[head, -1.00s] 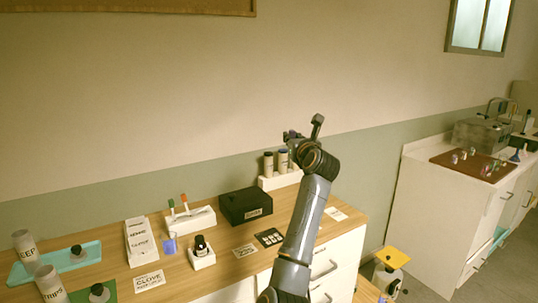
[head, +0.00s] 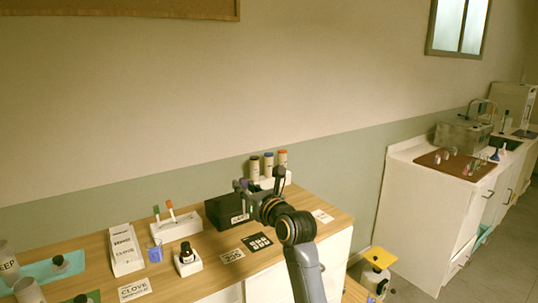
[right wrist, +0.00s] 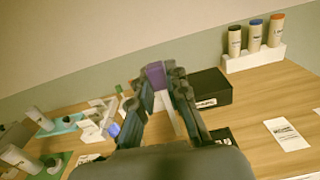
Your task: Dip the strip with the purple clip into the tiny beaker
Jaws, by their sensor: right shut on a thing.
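My right gripper (head: 243,187) is above the wooden bench, in front of the black box. In the right wrist view the gripper (right wrist: 166,82) is shut on the purple clip (right wrist: 155,73), and a pale strip (right wrist: 166,106) hangs below it between the fingers. A small beaker with blue content (head: 155,253) stands on the bench, left of the gripper and apart from it. The beaker also shows in the right wrist view (right wrist: 113,130), partly blurred. My left gripper is out of view.
A white holder (head: 182,228) with green and red clipped strips stands behind the beaker. A dark bottle in a white stand (head: 187,262) is right of the beaker, and a white card box (head: 126,255) is left. A black box (head: 216,212) and several capped tubes (head: 268,165) stand farther right.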

